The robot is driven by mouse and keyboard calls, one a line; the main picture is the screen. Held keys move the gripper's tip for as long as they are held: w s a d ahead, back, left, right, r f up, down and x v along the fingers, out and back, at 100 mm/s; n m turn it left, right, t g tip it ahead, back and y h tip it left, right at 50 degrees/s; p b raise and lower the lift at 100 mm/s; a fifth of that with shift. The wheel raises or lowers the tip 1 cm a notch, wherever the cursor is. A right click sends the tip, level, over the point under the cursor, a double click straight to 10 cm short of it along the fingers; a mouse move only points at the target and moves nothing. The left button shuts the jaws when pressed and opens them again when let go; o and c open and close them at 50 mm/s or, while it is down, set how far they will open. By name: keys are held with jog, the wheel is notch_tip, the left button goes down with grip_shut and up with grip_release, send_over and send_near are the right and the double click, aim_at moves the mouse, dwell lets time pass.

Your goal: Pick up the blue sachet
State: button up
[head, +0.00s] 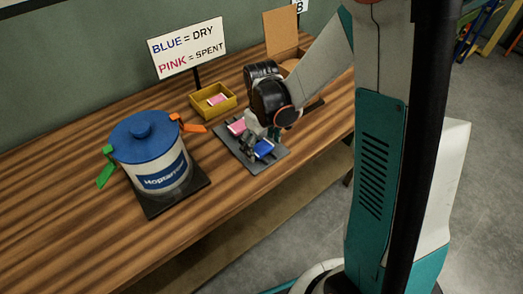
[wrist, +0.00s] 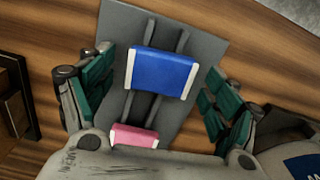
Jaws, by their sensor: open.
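The blue sachet (head: 264,148) with white ends lies on a dark grey rack plate (head: 252,165) on the wooden bench. In the wrist view the blue sachet (wrist: 162,73) rests across two raised rails of the grey plate (wrist: 205,40). My gripper (wrist: 157,80) is open, with a green-padded finger on each side of the sachet and a gap at both ends. In the head view my gripper (head: 262,138) is over the plate and partly hides it. A pink sachet (wrist: 134,136) lies on the same rails, nearer the gripper's palm; it also shows in the head view (head: 236,127).
A yellow tray (head: 213,104) holds another pink sachet. A canister with a blue lid (head: 143,135) and green and orange latches stands on a dark mat at left. A sign (head: 187,48) reads BLUE = DRY, PINK = SPENT. An open cardboard-coloured box (head: 281,35) stands behind my arm.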

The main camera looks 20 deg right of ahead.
jog(key=c, duration=1)
jog(key=shift+r, duration=0.2)
jog(key=shift+c, duration=0.2)
